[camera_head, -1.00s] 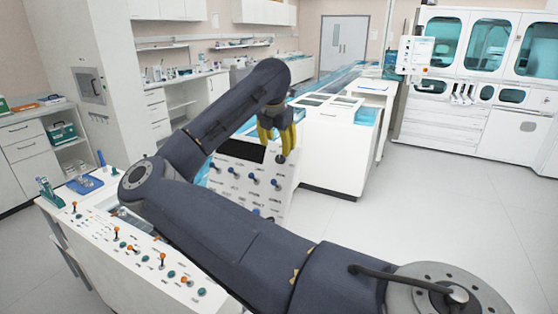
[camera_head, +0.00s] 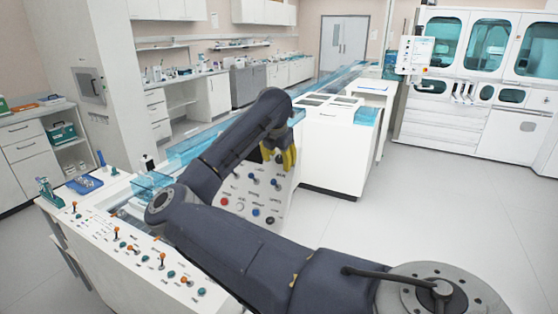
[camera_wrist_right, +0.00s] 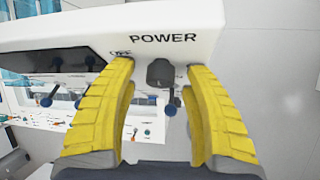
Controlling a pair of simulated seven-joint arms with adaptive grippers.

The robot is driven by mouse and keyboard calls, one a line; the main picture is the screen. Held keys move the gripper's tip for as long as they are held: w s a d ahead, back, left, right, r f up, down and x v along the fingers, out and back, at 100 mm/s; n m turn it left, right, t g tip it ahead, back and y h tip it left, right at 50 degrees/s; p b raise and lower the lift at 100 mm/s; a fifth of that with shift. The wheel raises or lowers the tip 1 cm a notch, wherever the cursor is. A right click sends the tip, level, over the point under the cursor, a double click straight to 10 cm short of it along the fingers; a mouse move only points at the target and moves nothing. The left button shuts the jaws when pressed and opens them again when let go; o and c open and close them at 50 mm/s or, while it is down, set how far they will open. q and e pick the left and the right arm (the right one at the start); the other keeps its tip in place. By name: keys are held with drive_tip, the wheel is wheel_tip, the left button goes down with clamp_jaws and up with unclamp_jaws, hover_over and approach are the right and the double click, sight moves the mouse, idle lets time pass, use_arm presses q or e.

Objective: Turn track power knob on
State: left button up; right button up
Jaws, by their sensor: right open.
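The power knob (camera_wrist_right: 160,73) is a dark knob under the black POWER lettering, at the upper edge of a white panel in the right wrist view. An OFF mark (camera_wrist_right: 122,53) is to its left, partly covered by a finger. My right gripper (camera_wrist_right: 157,68) is open, with one yellow fingertip on each side of the knob and visible gaps between. In the head view my right gripper (camera_head: 279,158) is at the upper right corner of the sloped control panel (camera_head: 285,195). There the knob is hard to make out among the fingers. My left gripper is not in view.
A small blue-tipped lever (camera_wrist_right: 171,108) lies below the knob, between the fingers. Other blue-tipped levers (camera_wrist_right: 46,99) are to the left. The panel also has round buttons, including a red one (camera_head: 225,201). A second panel with orange switches (camera_head: 161,258) stands nearer.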

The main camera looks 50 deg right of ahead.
drive_tip(key=shift+c, duration=0.2)
clamp_jaws()
idle(0.4)
drive_tip(key=m+t, duration=0.2)
drive_tip(key=m, duration=0.1)
drive_tip(key=shift+f+t, duration=0.15)
drive_tip(key=shift+t, duration=0.15)
drive_tip(key=m+t+h, duration=0.1)
drive_tip(key=m+t, duration=0.1)
drive_tip(key=m, duration=0.1)
drive_tip(key=shift+t, duration=0.3)
drive_tip(key=m+t+h, duration=0.1)
drive_tip(key=m+t, duration=0.1)
drive_tip(key=m, duration=0.2)
drive_tip(key=shift+a, duration=0.1)
drive_tip(key=shift+m+t+h, duration=0.9)
drive_tip(key=shift+m+h, duration=0.5)
drive_tip(key=shift+m, duration=0.7)
drive_tip(key=shift+w+r, duration=0.1)
drive_tip(key=shift+r, duration=0.1)
